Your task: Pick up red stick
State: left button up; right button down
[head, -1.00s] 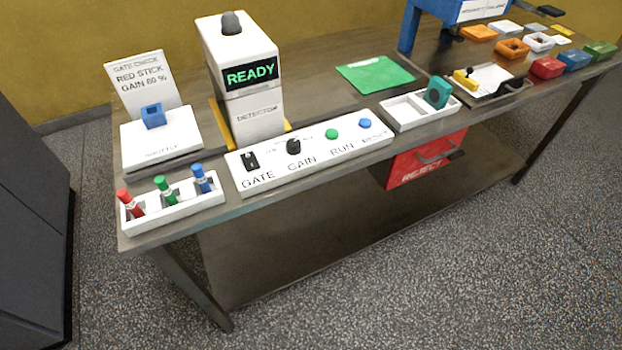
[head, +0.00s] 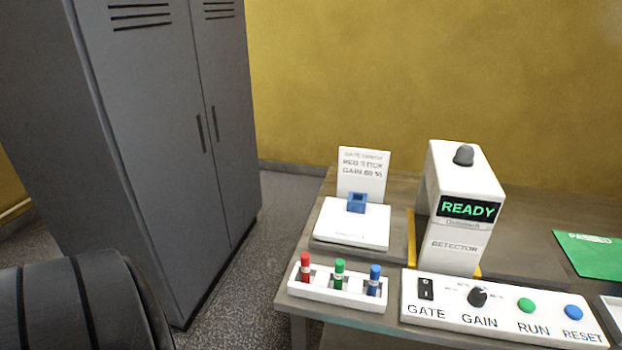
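The red stick (head: 305,267) stands upright in the left slot of a white rack (head: 336,293) at the table's front left corner. A green stick (head: 339,274) stands in the middle slot and a blue stick (head: 374,280) in the right slot. Neither of my grippers shows in the head view. A dark ribbed part of my own arm seems to fill the bottom left corner.
Behind the rack is a white shuttle plate (head: 352,224) with a blue holder (head: 357,203) and a sign (head: 363,174). The detector (head: 457,215) reads READY. A control panel (head: 500,311) lies right of the rack. A grey locker (head: 150,130) stands left, with floor between.

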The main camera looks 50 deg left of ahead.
aim_at(305, 257)
jog(key=u, duration=1.6)
jog(key=i+j, duration=0.5)
jog(key=i+j+z, duration=0.1)
jog(key=i+j, duration=0.4)
jog(key=j, duration=0.1)
